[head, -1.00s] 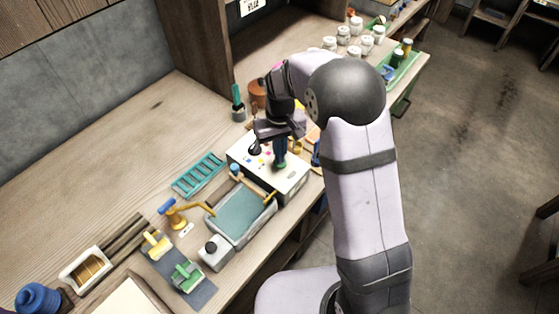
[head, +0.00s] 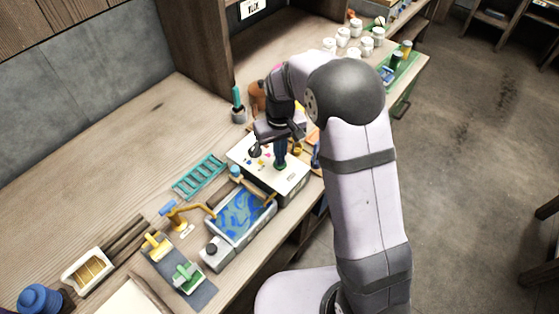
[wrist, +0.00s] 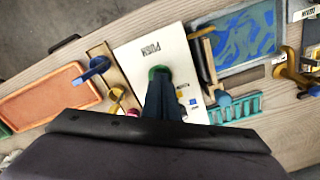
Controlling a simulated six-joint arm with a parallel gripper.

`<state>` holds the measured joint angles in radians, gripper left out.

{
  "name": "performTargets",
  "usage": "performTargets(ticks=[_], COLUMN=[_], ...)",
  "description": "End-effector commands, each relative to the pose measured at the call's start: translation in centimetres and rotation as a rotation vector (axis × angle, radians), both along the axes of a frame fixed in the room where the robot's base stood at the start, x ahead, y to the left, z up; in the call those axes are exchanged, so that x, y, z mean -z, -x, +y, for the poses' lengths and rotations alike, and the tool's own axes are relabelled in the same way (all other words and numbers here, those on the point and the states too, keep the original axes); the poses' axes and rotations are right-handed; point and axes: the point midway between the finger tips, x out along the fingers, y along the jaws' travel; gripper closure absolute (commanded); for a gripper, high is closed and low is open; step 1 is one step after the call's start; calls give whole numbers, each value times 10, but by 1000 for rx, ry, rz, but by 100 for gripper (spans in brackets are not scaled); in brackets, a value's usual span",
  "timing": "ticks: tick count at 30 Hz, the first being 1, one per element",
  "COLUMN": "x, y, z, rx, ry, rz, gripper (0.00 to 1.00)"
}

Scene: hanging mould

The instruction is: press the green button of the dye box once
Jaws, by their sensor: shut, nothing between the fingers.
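The dye box is a white box (head: 291,183) on the bench; it also shows in the wrist view (wrist: 138,58), with the word PUSH on its top. The green button (wrist: 158,71) shows as a green rim around my fingertips. My gripper (head: 280,163) is shut and empty, pointing down with its tips at the button; it also shows in the wrist view (wrist: 160,82). The fingers hide most of the button, so how far it is pressed cannot be told. The tray (head: 240,216) beside the box holds liquid with blue and olive swirls.
A teal rack (head: 200,177) lies left of the box. Green (head: 187,276) and yellow (head: 156,245) stamp-like pieces are nearer the front. White jars stand at the far end. The bench's back left is clear.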

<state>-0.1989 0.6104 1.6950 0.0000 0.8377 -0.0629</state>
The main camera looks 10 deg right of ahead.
Motion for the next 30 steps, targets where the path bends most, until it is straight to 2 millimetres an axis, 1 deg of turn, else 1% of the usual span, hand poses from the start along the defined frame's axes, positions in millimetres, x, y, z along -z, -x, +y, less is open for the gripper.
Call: performTargets(ticks=[10,14,30], x=[-1,-5,-52], y=[0,-1,0], z=[0,0,0], rx=[0,0,0], ry=[0,-1,0], rz=[-1,-2,-1], gripper=[100,100,100])
